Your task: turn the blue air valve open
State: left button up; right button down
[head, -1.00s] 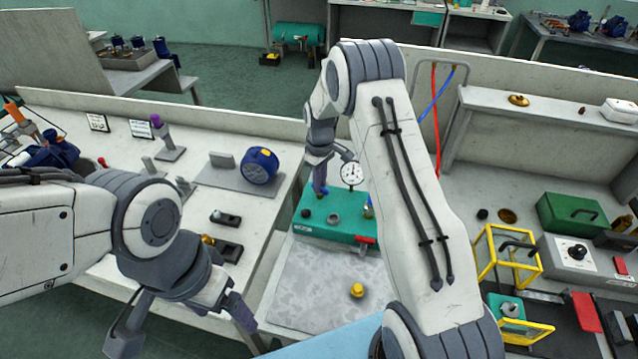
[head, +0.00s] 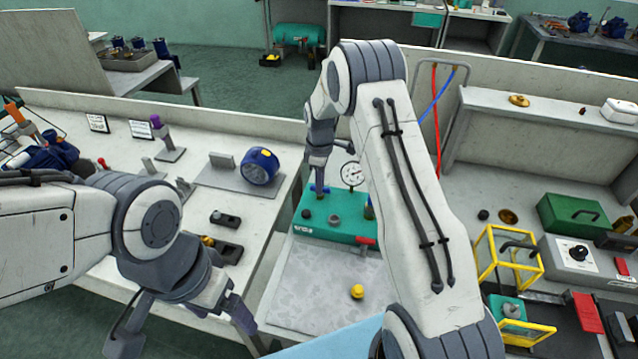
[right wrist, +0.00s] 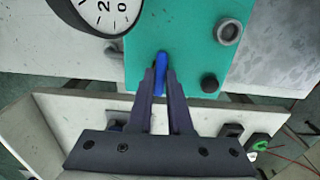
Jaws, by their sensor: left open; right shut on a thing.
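The blue air valve handle (right wrist: 161,70) shows in the right wrist view on the teal block (right wrist: 190,45), between my right fingertips. My right gripper (right wrist: 160,82) is shut on the handle. In the head view my right gripper (head: 319,190) points down at the back left of the teal block (head: 335,225), and the handle is mostly hidden there by the fingers. A round white gauge (head: 352,174) stands just right of the gripper. My left gripper (head: 184,328) is open and empty, low at the left in front of the left bench.
A yellow knob (head: 357,292) sits on the grey plate in front of the teal block. A red lever (head: 366,241) is at the block's front right. A yellow frame (head: 508,258) and a green case (head: 572,222) stand at the right. My right arm covers part of the block.

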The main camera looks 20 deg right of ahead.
jog(key=shift+w+d+r, duration=0.1)
jog(key=shift+w, duration=0.05)
jog(key=c, duration=0.8)
grip_release()
jog(key=shift+c, duration=0.2)
notch_tip(320, 180, up, 10)
jog(key=b, duration=0.1)
jog(key=shift+r+b, duration=0.2)
jog(key=shift+b, duration=0.2)
